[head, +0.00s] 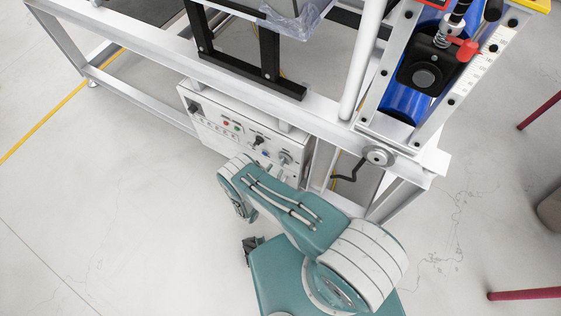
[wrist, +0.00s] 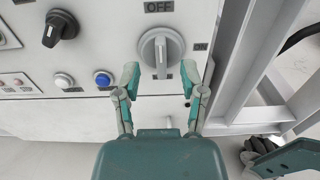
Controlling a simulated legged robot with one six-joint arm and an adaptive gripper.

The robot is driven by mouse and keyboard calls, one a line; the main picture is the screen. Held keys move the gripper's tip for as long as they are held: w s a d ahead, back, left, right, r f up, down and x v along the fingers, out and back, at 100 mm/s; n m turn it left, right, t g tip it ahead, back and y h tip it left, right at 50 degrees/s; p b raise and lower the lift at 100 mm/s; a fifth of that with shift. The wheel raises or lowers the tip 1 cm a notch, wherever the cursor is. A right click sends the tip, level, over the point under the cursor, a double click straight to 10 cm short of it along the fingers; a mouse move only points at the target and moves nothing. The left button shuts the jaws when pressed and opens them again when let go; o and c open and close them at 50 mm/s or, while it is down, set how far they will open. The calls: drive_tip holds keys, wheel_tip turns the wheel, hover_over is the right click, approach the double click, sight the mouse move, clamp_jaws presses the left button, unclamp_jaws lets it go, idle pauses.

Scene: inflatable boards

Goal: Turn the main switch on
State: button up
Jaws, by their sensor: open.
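The main switch (wrist: 160,50) is a round grey rotary knob on a white panel in the wrist view. Its handle bar stands upright, in line with the OFF label (wrist: 158,6) above it. An ON label (wrist: 200,46) sits to its right. My gripper (wrist: 160,78) is open, with one finger at the lower left of the knob and the other at the lower right. Nothing is held between them. I cannot tell whether the fingers touch the knob. In the head view the switch (head: 285,158) shows at the panel's right end; my arm hides the gripper there.
The control panel (head: 215,122) hangs under a white frame. A black rotary knob (wrist: 60,28), a white button (wrist: 63,80) and a blue button (wrist: 102,78) are left of the switch. A grey frame post (wrist: 243,60) stands close on the right. Open floor (head: 100,210) lies left.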

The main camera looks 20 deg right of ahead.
sight(281, 161)
drive_tip(key=x, duration=0.4)
drive_tip(key=shift+w+d, duration=0.3)
clamp_jaws()
